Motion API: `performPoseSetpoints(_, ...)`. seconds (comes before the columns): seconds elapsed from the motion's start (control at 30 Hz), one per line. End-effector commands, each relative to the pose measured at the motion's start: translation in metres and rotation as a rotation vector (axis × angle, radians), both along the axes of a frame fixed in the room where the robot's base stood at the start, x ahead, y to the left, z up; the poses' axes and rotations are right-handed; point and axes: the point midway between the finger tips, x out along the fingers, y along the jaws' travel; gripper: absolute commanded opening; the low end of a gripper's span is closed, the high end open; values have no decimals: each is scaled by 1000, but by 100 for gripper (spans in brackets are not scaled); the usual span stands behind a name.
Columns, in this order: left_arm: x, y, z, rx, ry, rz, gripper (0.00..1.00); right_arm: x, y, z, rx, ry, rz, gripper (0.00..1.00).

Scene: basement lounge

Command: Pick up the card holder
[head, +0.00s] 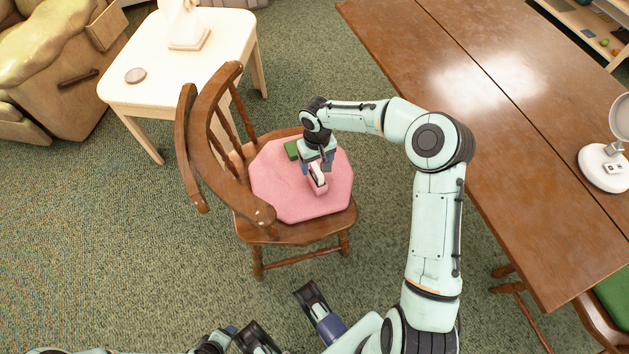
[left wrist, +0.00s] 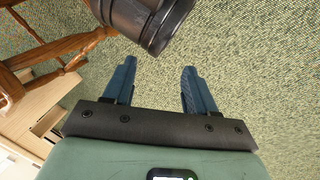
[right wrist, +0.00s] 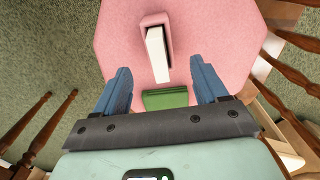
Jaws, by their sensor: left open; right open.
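The card holder (head: 319,187) is a small pink holder with a white card block in it. It stands on the pink cushion (head: 275,190) of a wooden chair. In the right wrist view the card holder (right wrist: 154,20) is ahead of the fingertips, roughly centred between them. My right gripper (head: 317,168) is open, pointing down just above the holder and partly covering it in the head view; contact cannot be told. It also shows in the right wrist view (right wrist: 160,68). My left gripper (left wrist: 157,72) is open and empty above the carpet, away from the cushion.
A green block-like item (head: 291,149) lies on the cushion beside the holder. The chair's curved back (head: 215,140) rises on the left. A wooden table (head: 540,170) is at right, a cream side table (head: 150,85) at upper left. Carpet in front is clear.

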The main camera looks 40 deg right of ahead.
Motion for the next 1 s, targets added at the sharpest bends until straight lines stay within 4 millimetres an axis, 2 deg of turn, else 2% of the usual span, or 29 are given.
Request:
performPoseSetpoints(0.03, 5, 2, -5, 6, -11, 5, 56, 0, 0, -13, 3, 2, 1, 72)
performPoseSetpoints(0.1, 9, 5, -8, 12, -23, 9, 56, 0, 0, -24, 2, 1, 0, 72)
performPoseSetpoints(0.37, 17, 9, -13, 22, -45, 18, 56, -1, 0, -44, 3, 1, 0, 72)
performPoseSetpoints(0.53, 31, 17, -24, 41, -80, 33, 56, -2, -1, -71, 6, 3, 0, 72)
performPoseSetpoints(0.6, 27, 18, -29, 42, -63, 34, 56, -2, -1, -80, 5, 2, 1, 72)
performPoseSetpoints(0.7, 18, 18, -35, 39, -37, 34, 56, -2, -1, -88, 4, 0, 0, 72)
performPoseSetpoints(0.97, 16, 18, -35, 39, -31, 33, 56, -2, -1, -88, 2, -1, 1, 72)
performPoseSetpoints(1.0, 16, 18, -35, 38, -31, 33, 56, -2, -1, -88, 2, -1, 1, 59)
